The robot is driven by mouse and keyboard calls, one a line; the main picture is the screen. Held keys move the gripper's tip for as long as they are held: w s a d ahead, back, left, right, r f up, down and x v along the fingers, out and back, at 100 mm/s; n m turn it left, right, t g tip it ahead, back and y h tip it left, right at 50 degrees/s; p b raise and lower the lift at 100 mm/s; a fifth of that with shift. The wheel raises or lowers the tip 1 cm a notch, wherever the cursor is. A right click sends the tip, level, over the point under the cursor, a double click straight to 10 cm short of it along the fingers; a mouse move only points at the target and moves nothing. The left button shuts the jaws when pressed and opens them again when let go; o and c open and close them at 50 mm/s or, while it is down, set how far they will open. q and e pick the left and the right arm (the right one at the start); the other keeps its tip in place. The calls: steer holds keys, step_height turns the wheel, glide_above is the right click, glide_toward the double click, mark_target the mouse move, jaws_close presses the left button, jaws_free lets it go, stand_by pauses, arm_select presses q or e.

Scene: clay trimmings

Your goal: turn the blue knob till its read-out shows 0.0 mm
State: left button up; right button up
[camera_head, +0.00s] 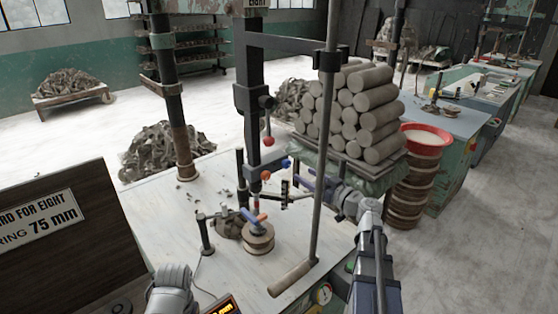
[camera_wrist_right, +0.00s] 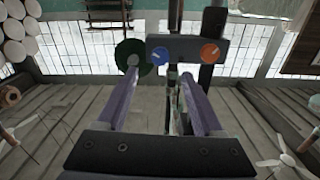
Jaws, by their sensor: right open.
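In the right wrist view the blue knob (camera_wrist_right: 160,55) has a pale pointer mark and faces my camera. My right gripper (camera_head: 291,187) is just below and beside it in the head view. In the wrist view my right gripper (camera_wrist_right: 160,70) is open, its fingers on either side of the knob with gaps; I see no contact. A small read-out (camera_head: 228,306) with orange characters is cut off at the bottom edge; I cannot read its value. My left gripper is not in view.
An orange knob (camera_wrist_right: 210,53) sits right of the blue one on the same dark bar. A red ball-ended lever (camera_head: 267,141) is on the post. A long grey rod (camera_head: 326,130) stands close by my right wrist. Stacked clay rolls (camera_head: 360,110) lie behind.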

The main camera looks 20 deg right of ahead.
mark_target(288, 165)
steer(key=shift+x, duration=4.15)
jaws_close()
